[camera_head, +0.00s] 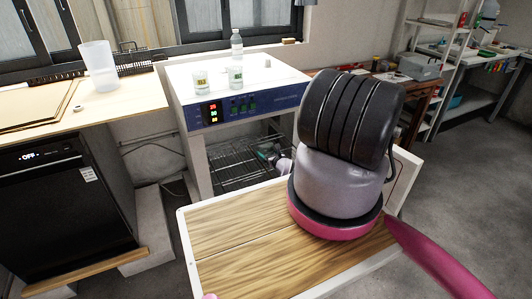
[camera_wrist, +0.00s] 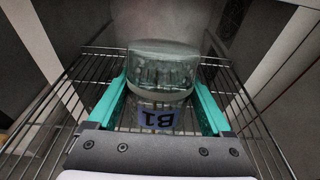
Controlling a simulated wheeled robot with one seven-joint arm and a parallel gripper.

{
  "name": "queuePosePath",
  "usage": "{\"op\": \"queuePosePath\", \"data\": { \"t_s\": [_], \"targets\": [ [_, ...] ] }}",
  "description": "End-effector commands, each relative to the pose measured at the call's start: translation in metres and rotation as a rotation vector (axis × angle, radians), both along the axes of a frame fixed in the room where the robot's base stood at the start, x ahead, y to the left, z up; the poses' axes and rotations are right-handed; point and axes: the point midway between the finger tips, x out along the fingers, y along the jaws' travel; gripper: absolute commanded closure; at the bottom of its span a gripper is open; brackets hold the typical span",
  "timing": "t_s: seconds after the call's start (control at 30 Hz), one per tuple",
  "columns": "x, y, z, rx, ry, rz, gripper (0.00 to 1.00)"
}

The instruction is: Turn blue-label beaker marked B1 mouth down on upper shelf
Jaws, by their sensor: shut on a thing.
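The beaker marked B1 (camera_wrist: 163,68) is clear glass with a blue label (camera_wrist: 160,117). In the wrist view it lies between the green fingers of my gripper (camera_wrist: 160,84), which is shut on it. The label's lettering looks upside down in that view. The beaker is over the oven's wire shelf (camera_wrist: 92,75); I cannot tell whether it touches the wires. In the head view my gripper (camera_head: 270,158) reaches into the open front of the white drying oven (camera_head: 190,90), just above the wire shelf (camera_head: 232,170). The beaker is not clear there.
On the oven top are a yellow-label beaker (camera_head: 200,79), a green-label beaker (camera_head: 235,76) and a bottle (camera_head: 237,45). A wood-topped surface (camera_head: 235,258) is in front. The shelf's left side looks clear.

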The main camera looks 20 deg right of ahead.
Motion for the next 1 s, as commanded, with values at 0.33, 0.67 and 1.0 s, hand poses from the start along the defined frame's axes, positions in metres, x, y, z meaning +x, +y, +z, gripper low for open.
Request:
{"op": "queuePosePath", "data": {
  "t_s": [0.33,0.67,1.0],
  "targets": [
    [0.000,0.001,-0.022,0.002,0.000,-0.001,0.75],
    [0.000,0.001,-0.046,0.000,0.000,0.000,0.75],
    [0.000,0.001,-0.054,0.001,-0.001,0.001,0.75]
  ]
}}
